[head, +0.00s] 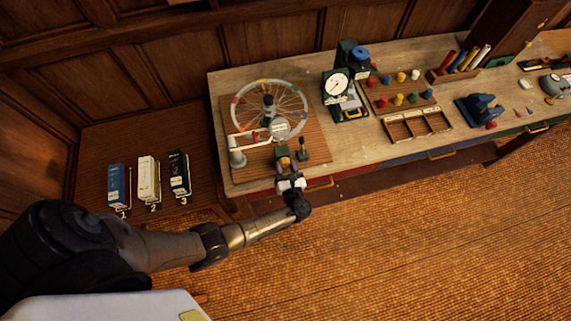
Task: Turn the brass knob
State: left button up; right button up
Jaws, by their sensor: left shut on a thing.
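My left gripper (286,168) reaches over the front edge of the workbench and is shut on the small brass knob (284,160). The knob is at the front of a small green block (282,151) and is mostly hidden by the fingers. The block stands at the front of a wooden board (312,141), below a spoked wheel with coloured rim marks (297,92). The knob's turn angle is too small to tell. My right gripper is out of view.
A small lever on a green base (303,150) stands close at the right of the block. A grey post with a white arm (237,158) stands at the left. A dial gauge (336,85) and an empty divided tray (416,124) are farther right. Numbered boxes (148,178) stand left.

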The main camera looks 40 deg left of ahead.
pick_arm(q)
jog(key=shift+f+m, duration=0.1)
jog(key=shift+m, duration=0.3)
jog(key=o, duration=0.9)
jog(key=shift+o, duration=0.2)
jog(key=shift+s+d, duration=0.15)
jog(key=shift+d, duration=0.1)
jog(key=b+v, duration=0.1)
jog(key=v, duration=1.2)
jog(key=shift+b, duration=0.35)
jog(key=shift+d, duration=0.1)
